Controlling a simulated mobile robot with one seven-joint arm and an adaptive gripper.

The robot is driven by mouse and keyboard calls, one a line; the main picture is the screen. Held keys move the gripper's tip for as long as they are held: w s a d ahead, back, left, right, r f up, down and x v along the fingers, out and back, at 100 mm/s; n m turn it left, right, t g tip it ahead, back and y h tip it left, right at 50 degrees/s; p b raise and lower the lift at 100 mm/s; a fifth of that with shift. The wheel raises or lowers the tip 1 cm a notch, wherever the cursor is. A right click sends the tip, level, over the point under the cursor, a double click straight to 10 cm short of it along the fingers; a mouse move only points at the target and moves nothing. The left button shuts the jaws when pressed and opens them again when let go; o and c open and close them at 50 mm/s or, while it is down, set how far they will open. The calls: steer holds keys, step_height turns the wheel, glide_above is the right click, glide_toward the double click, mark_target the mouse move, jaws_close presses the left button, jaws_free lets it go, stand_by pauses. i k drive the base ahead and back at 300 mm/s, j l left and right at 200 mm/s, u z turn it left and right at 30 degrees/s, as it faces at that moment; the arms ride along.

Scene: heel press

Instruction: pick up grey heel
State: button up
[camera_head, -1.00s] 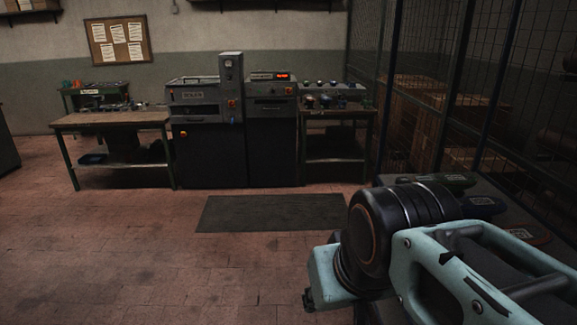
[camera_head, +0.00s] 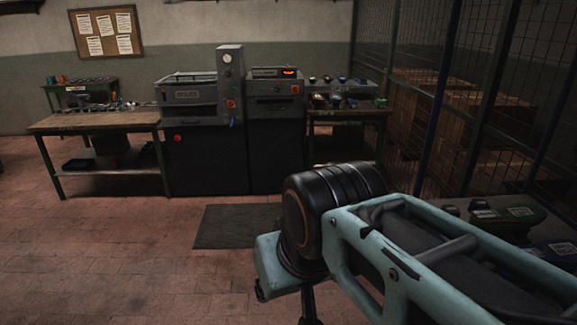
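No grey heel can be made out for certain. Small dark, grey and blue pieces (camera_head: 345,102) sit on the bench right of the press, too small to tell apart. More small pieces (camera_head: 118,106) lie on the left bench. My arm reaches in from the lower right, its black joint (camera_head: 325,205) in front of the mat. A thin dark part shows below the arm at the bottom edge, and I cannot tell what it is. My gripper's fingers are not in view.
The dark press machine (camera_head: 205,140) stands between the left bench (camera_head: 90,122) and the right bench (camera_head: 345,117). A mat (camera_head: 230,228) lies before it. A wire cage (camera_head: 425,100) and a low surface with dark green and blue items (camera_head: 510,222) are at the right. The left floor is clear.

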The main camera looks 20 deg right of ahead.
mark_target(450, 208)
steer(key=i+z, duration=0.3)
steer(key=i, duration=0.2)
steer(key=i+j+z, duration=0.25)
steer(key=i, duration=0.25)
steer(key=i+z, duration=0.15)
steer(key=z, duration=0.25)
steer(key=i+z, duration=0.2)
steer(key=z, duration=0.15)
steer(key=i+z, duration=0.2)
steer(key=z, duration=0.2)
steer(key=i+z, duration=0.1)
steer(key=z, duration=0.3)
steer(key=i+z, duration=0.15)
steer(key=z, duration=0.25)
steer(key=i+j+z, duration=0.1)
steer(key=z, duration=0.3)
steer(key=l+z, duration=0.3)
steer(key=z, duration=0.15)
steer(key=i+j+z, duration=0.2)
steer(key=j, duration=0.35)
